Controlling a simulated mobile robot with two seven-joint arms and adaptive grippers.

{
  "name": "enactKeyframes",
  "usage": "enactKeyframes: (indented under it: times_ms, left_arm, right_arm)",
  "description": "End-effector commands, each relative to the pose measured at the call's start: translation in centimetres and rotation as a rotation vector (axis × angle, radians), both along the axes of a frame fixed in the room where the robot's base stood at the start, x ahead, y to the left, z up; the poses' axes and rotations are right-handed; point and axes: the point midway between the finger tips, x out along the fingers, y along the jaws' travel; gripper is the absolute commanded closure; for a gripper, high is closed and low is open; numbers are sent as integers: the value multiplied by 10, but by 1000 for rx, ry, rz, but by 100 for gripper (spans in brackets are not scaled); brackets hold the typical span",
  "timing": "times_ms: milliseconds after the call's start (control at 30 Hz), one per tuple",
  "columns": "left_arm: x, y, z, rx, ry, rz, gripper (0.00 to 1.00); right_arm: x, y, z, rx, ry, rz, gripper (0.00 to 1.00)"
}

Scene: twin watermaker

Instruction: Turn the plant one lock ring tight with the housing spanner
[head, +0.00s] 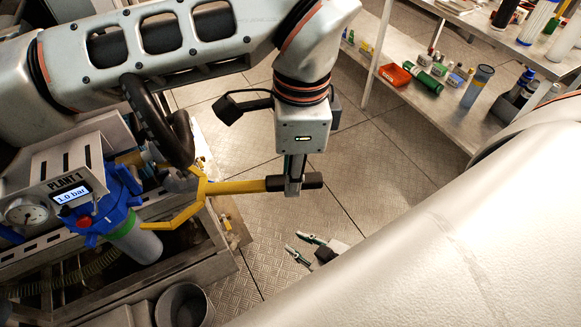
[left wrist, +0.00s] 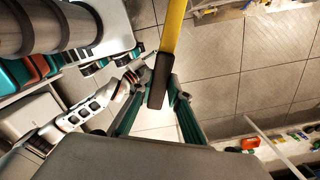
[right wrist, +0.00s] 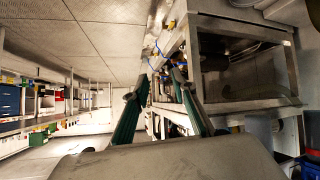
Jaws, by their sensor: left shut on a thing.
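The yellow housing spanner (head: 236,187) has a black grip (head: 312,181) and a forked head that opens left. My left gripper (head: 293,186) is shut on the black grip, which also shows in the left wrist view (left wrist: 160,80). The fork reaches around the right side of the blue lock ring (head: 122,221) on the plant one housing (head: 143,246); I cannot tell whether it touches the lugs. My arm hides part of the upper prong. My right gripper (head: 297,244) is open and empty, low over the floor, right of the plant.
The plant one display (head: 73,196) reads 1.0 bar, beside a round gauge (head: 25,213). A grey bucket (head: 184,306) stands at the plant's front. A shelf (head: 400,105) holds a red tray (head: 394,75) and bottles at upper right. Tiled floor between is clear.

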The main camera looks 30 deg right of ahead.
Motion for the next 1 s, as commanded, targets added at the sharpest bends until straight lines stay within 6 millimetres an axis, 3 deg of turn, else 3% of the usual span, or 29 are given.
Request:
enactKeyframes:
  times_ms: [567, 1000]
  left_arm:
    - [15, 29, -17, 0, 2, -3, 100]
    - [14, 29, -17, 7, -9, -2, 100]
  right_arm:
    - [-1, -2, -6, -10, -2, 1, 74]
    - [5, -3, -2, -10, -11, 0, 74]
